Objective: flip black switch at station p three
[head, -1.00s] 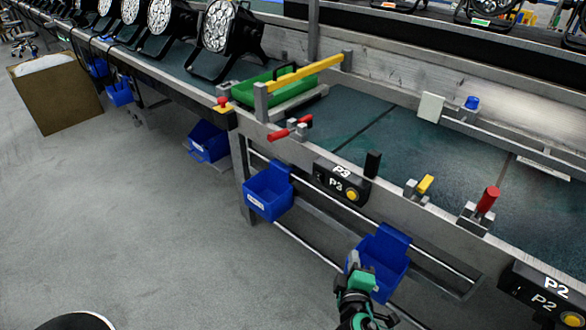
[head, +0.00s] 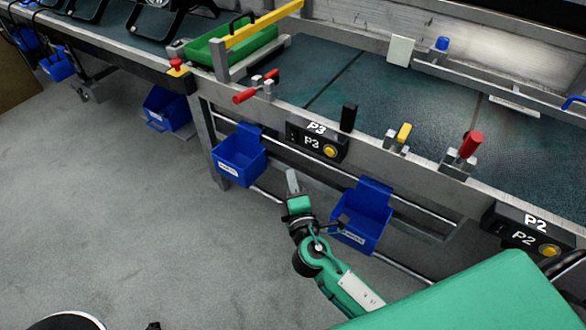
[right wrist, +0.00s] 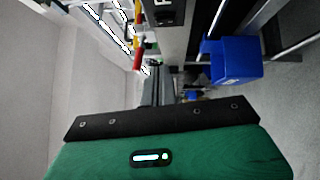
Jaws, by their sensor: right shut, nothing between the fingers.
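The black P3 box (head: 318,146) is on the front rail of the bench, with a yellow button (head: 330,152) at its right end and a small dark switch (head: 293,135) at its left end, too small to read its position. An upright black block (head: 348,117) stands just above the box's right end. My right gripper (head: 292,180) is shut and empty, pointing up, below and slightly left of the box, apart from it. In the right wrist view the gripper (right wrist: 152,88) points ahead, with part of the P3 box (right wrist: 168,12) at the top edge. My left gripper is not in view.
Blue bins (head: 240,155) and (head: 362,215) hang below the rail on either side of my right gripper. A red-handled clamp (head: 256,88), yellow clamp (head: 403,134) and red clamp (head: 470,146) sit along the rail. The P2 box (head: 522,236) is to the right.

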